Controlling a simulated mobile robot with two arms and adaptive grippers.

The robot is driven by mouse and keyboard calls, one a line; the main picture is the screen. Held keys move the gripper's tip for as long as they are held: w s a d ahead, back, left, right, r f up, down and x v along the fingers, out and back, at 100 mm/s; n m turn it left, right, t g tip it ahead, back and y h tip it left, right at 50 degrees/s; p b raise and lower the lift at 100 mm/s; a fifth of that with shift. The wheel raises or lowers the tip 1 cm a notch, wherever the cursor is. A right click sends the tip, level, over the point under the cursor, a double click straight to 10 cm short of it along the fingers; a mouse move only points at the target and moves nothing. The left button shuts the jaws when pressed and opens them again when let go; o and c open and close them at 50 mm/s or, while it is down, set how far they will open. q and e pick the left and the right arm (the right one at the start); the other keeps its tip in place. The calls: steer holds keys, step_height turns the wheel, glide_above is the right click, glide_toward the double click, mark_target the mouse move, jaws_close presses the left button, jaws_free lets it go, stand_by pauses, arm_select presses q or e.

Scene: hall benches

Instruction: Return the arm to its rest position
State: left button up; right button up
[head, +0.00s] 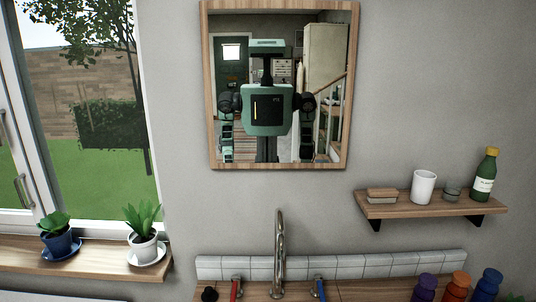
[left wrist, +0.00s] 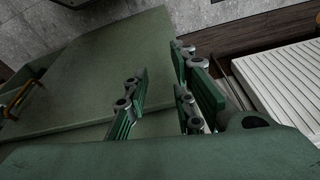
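My left gripper (left wrist: 165,100) shows in the left wrist view. Its green-padded fingers stand apart, with nothing between them. It is over broad green panels that look like my own body. No gripper shows directly in the head view. In the mirror (head: 334,90) on the wall, my reflection stands upright with both arms down at its sides. The hands in the reflection are too small to read. My right gripper is not directly in view.
The head view has a tap (head: 280,250), a wall shelf (head: 395,208) with a white mug (head: 423,187) and green bottle (head: 485,175), and a windowsill (head: 95,276) with two potted plants. In the left wrist view, a white ribbed surface (left wrist: 285,85) lies close at the right.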

arm_select(q)
steer(key=s+f+b, duration=0.2)
steer(key=s+f, duration=0.1)
steer(key=f, duration=0.7)
steer(key=s+f+b, duration=0.1)
steer(key=s+f, duration=0.2)
steer(key=f, duration=0.7)
steer(key=s+a+f+g+b, duration=0.1)
steer(key=s+a+f+b, duration=0.2)
steer(key=s+f, duration=1.1)
steer(key=shift+a+g, duration=0.2)
steer(key=shift+g, duration=0.2)
